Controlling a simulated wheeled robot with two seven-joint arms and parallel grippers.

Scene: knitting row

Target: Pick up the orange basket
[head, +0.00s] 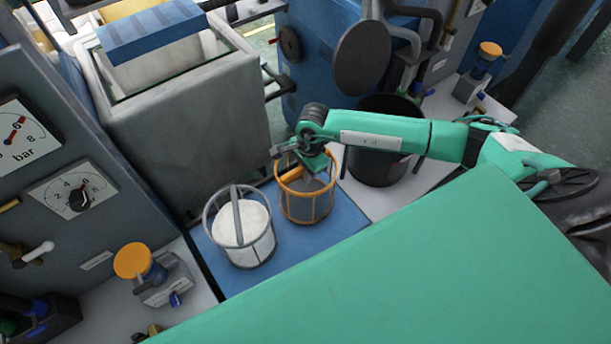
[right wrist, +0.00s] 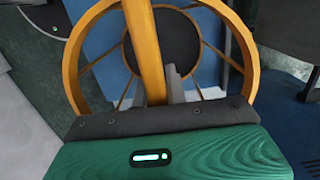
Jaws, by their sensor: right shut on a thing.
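The orange basket (head: 306,200) is a round wire-framed basket with an orange rim and a bar across its top. It stands on or just over the blue mat (head: 292,258); I cannot tell whether it touches. My right gripper (head: 301,172) is at its top and shut on its bar. In the right wrist view the orange basket (right wrist: 76,62) shows its ring, spokes and dark round base, with the bar running between the fingers of my right gripper (right wrist: 172,88). My left gripper is not in view.
A grey basket (head: 240,232) with white contents stands close left of the orange one. A black bucket (head: 378,165) is at its right, behind my right arm. A grey tank (head: 180,120) rises behind. A gauge panel (head: 60,185) is at the left.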

